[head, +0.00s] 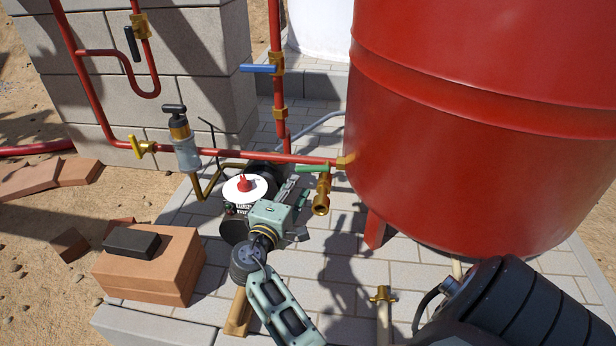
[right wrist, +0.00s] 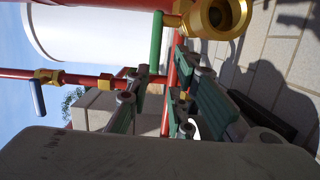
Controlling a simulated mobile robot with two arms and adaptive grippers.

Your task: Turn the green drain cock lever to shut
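The green drain cock lever (head: 312,168) sits on top of a brass drain cock (head: 321,197) beside the red tank. It lies roughly level, across the downward brass outlet. In the right wrist view, the lever (right wrist: 156,42) and the brass outlet (right wrist: 218,14) show near the top. My right gripper (head: 296,192) is just below and left of the lever in the head view. In the right wrist view its fingers (right wrist: 160,72) are apart, with the lever's end showing in line with the gap. Contact cannot be told. My left gripper is not in view.
The red tank (head: 480,130) fills the right. Red pipes carry a blue-lever valve (head: 258,68), a yellow-handled valve (head: 141,146) and a black-lever valve (head: 132,42). Bricks (head: 150,265) bearing a black box (head: 131,242) stand at left. A floor pipe has a brass fitting (head: 382,293).

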